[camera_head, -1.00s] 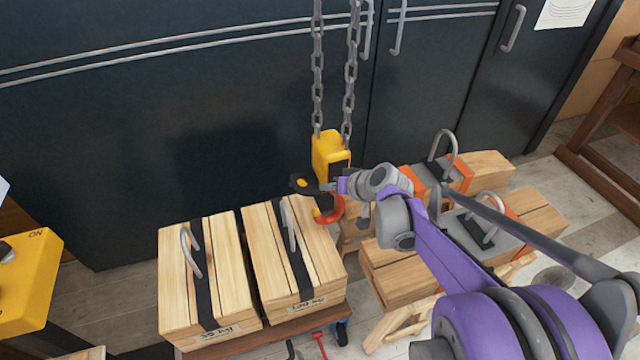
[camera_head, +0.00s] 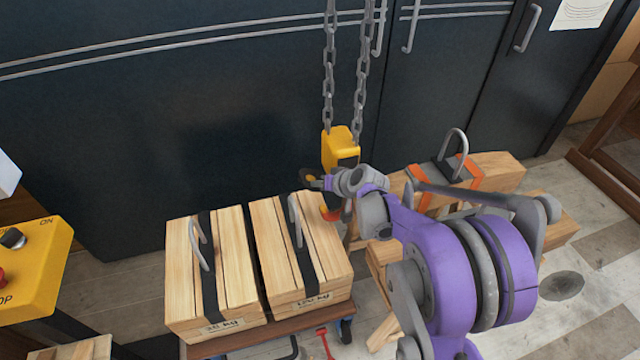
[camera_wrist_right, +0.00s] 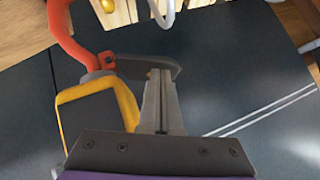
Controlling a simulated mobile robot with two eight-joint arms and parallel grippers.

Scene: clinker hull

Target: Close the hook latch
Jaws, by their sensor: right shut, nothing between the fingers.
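The hoist's yellow hook block (camera_head: 341,147) hangs on its chain with the red-orange hook (camera_head: 331,214) below it, largely covered by my right wrist. In the right wrist view the red hook (camera_wrist_right: 62,25) curves up from the block (camera_wrist_right: 98,112), its upper end cut off by the frame. The dark grey latch (camera_wrist_right: 140,67) sticks out from the pivot by the hook's base, away from the hook's curve. My right gripper (camera_wrist_right: 160,78) is shut and empty, its fingertips at the latch; contact cannot be told. The right gripper (camera_head: 322,184) also shows beside the block. My left gripper is out of view.
Two strapped wooden crates with metal handles, the left one (camera_head: 232,285) and the middle one (camera_head: 325,255), stand on a low cart. Another strapped load (camera_head: 490,172) lies at right. A yellow control box (camera_head: 38,265) is at left. Dark cabinets (camera_head: 230,120) stand behind.

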